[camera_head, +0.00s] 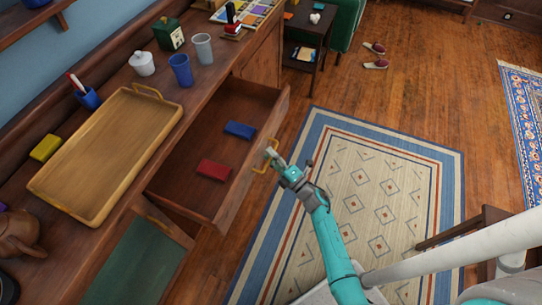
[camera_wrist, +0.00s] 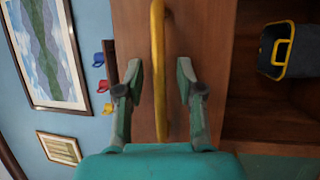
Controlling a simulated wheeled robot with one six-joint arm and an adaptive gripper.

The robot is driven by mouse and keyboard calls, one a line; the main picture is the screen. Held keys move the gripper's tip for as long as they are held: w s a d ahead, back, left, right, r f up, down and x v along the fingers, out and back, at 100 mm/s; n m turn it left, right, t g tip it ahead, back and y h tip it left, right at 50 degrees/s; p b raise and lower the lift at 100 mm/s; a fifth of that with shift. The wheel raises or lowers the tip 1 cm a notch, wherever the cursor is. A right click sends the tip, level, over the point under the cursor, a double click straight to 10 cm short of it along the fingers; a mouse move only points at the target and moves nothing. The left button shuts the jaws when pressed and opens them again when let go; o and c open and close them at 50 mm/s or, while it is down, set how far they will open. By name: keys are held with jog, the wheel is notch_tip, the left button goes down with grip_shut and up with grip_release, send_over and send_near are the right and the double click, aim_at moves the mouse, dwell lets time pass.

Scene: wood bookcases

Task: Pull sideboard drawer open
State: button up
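The sideboard (camera_head: 205,85) has a wooden drawer (camera_head: 243,188) standing well out, with its inside open to view. A red block (camera_head: 213,170) and a blue block (camera_head: 240,130) lie apart in it. The drawer's yellow handle (camera_head: 262,165) is on its front face. My gripper (camera_head: 273,155) is at this handle. In the wrist view my gripper (camera_wrist: 159,82) is open, with one finger on each side of the handle (camera_wrist: 158,50). A gap shows between the handle and each finger.
A wooden tray (camera_head: 78,205), blue cups and a white pot (camera_head: 142,63) stand on the sideboard top. A patterned rug (camera_head: 350,185) covers clear floor before the drawer. A dark side table (camera_head: 304,40) stands beyond; a dark stool (camera_head: 480,230) is at the right.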

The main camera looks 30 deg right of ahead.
jog(key=v, duration=1.2)
dwell(0.3)
jog(key=s+a+r+m+h, duration=0.4)
jog(key=s+a+r+m, duration=0.2)
jog(key=s+a+m, duration=0.45)
jog(key=s+r+m+g, duration=0.2)
jog(key=s+r+m, duration=0.2)
jog(key=s+r, duration=0.3)
jog(key=s+a+r+m+g, duration=0.1)
jog(key=s+r+m, duration=0.4)
jog(key=s, duration=0.7)
notch_tip(320, 180, up, 2)
jog(key=shift+a+r+g, duration=0.1)
jog(key=shift+a+g, duration=0.05)
jog(key=shift+g, duration=0.65)
